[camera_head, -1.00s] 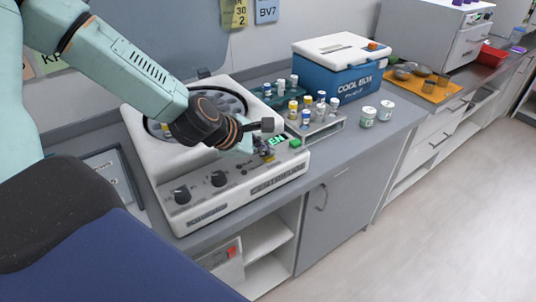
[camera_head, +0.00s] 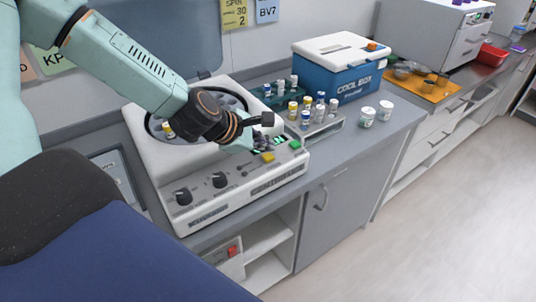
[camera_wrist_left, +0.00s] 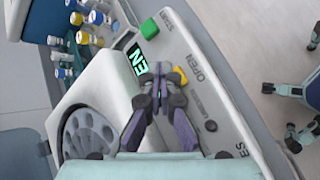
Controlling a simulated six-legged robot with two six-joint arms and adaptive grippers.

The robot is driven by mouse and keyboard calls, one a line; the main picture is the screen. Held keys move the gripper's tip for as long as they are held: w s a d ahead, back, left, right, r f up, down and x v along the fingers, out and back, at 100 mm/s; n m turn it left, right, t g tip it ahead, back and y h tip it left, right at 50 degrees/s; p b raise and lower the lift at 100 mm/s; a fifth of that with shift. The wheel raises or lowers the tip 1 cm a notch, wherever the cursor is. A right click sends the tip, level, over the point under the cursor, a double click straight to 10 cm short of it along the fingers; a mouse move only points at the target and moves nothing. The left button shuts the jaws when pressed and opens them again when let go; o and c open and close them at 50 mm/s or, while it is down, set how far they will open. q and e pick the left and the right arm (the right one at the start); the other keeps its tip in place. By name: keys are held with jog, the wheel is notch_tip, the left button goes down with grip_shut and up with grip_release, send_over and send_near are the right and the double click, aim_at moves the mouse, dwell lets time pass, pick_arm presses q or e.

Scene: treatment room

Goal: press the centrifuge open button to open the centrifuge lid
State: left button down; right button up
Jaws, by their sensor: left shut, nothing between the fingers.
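The centrifuge (camera_head: 240,187) stands on the counter, its lid (camera_head: 165,42) raised upright behind the bowl. The rotor (camera_head: 232,103) is partly in view, with a yellow-capped tube in it; the wrist view also shows the rotor (camera_wrist_left: 88,133). The yellow button (camera_head: 268,157) is on the front panel, beside the word OPEN in the wrist view (camera_wrist_left: 181,75). My left gripper (camera_head: 262,146) is shut and empty, just behind the yellow button and over the display area. In the wrist view its tips (camera_wrist_left: 161,84) are close beside the button; contact cannot be told. My right gripper is not in view.
A green button (camera_head: 295,144) and two black knobs (camera_head: 219,180) are on the same panel. A rack of capped vials (camera_head: 322,126), white jars (camera_head: 368,117) and a blue cool box (camera_head: 342,75) stand to the right. Counter to the right front is clear.

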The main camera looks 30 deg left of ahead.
aim_at(265, 157)
pick_arm(q)
jog(key=shift+r+p, duration=2.1)
jog(key=shift+r, duration=0.4)
jog(key=shift+f, duration=0.1)
